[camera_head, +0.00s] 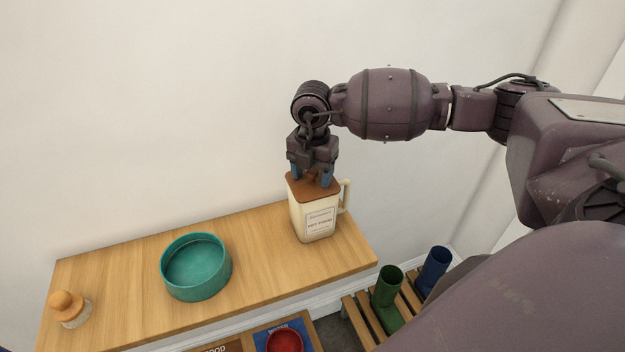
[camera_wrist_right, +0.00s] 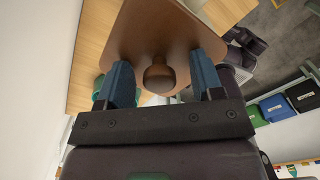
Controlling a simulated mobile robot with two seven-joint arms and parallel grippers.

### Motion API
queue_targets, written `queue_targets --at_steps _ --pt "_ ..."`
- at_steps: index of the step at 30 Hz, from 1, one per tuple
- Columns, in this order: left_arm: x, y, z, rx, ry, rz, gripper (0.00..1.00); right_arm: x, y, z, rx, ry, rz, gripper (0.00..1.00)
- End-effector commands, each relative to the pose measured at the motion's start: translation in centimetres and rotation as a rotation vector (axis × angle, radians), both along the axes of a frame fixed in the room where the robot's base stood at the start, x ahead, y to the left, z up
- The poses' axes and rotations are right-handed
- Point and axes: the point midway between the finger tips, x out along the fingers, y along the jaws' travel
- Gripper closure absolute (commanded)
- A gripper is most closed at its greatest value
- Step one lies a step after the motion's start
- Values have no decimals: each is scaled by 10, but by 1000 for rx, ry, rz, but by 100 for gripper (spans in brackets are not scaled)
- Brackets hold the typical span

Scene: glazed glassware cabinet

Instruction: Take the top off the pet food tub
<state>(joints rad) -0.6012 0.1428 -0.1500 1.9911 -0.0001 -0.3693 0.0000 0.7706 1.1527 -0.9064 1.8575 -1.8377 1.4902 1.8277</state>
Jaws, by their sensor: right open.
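The pet food tub (camera_head: 313,220) is a cream, square-sided container with a side handle and a printed label. It stands upright near the right end of the wooden shelf top. Its brown lid (camera_head: 299,186) is seated on top and has a round knob (camera_wrist_right: 159,76) in the middle. My right gripper (camera_head: 312,180) points down over the lid, open, with its blue fingers on either side of the knob. In the right wrist view a gap shows between each finger and the knob. My left gripper is not seen.
A teal bowl (camera_head: 197,268) stands left of the tub on the wooden top (camera_head: 125,268). A small jar with an orange-brown stopper (camera_head: 68,306) is at the far left. Below are a red bowl (camera_head: 284,341) and green (camera_head: 389,288) and blue boots (camera_head: 434,266) on a slatted rack.

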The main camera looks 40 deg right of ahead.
Motion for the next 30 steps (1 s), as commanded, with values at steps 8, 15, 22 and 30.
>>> queue_targets --at_steps 8,15,22,30 --pt "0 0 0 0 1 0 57 0 0 1 0 0 0 67" --pt "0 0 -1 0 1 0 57 0 0 1 1 -1 1 93" --pt "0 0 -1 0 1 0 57 0 0 1 0 -1 1 93" --pt "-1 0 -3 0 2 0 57 1 0 28 0 -6 2 93"
